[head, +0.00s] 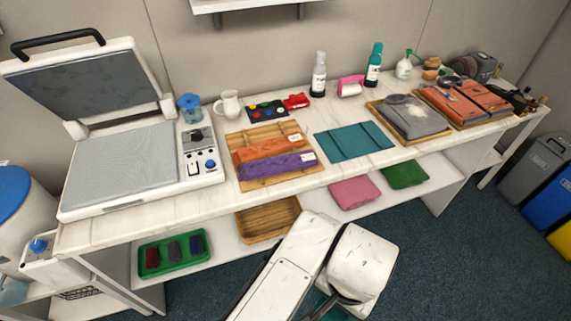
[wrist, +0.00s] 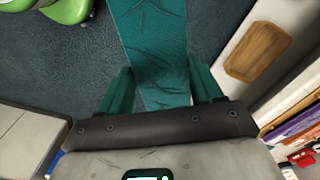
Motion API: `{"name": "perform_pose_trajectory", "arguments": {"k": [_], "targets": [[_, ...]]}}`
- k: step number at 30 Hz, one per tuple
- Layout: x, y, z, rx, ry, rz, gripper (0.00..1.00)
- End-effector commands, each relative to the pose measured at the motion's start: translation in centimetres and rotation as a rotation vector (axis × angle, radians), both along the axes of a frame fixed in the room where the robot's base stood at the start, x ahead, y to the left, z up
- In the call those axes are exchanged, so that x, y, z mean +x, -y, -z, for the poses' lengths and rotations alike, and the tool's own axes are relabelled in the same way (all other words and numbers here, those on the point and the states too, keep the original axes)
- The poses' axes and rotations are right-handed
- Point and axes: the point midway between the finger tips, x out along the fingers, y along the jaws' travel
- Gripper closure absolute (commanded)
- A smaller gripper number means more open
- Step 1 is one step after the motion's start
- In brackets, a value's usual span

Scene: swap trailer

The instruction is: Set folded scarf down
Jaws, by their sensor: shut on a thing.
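My gripper (wrist: 160,78) is shut on a long teal scarf (wrist: 152,35). In the wrist view the scarf lies between the fingers and stretches away over the blue-grey carpet. An orange scarf (head: 266,147) and a purple scarf (head: 276,166) lie folded on a slatted wooden tray (head: 250,183) on the bench top.
The lower shelf holds an empty wooden tray (head: 268,218), a green tray (head: 174,253), a folded pink cloth (head: 355,192) and a folded green cloth (head: 404,174). A heat press (head: 120,170) takes the bench's left end. Trays of grey and orange garments stand at the right.

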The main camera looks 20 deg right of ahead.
Motion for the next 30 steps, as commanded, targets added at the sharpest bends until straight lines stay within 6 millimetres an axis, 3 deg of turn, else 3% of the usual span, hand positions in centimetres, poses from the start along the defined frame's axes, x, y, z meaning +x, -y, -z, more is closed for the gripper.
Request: {"name": "perform_pose_trajectory", "arguments": {"k": [6, 12, 19, 30], "targets": [[7.2, 1.3, 5.5, -0.001, -0.003, -0.407, 0.66], [11.8, 2.4, 9.9, 0.001, -0.004, -0.762, 0.66], [13.9, 3.1, 12.7, 0.0, -0.002, -0.988, 0.66], [14.1, 3.2, 13.0, -0.002, -0.003, -1.02, 0.66]]}}
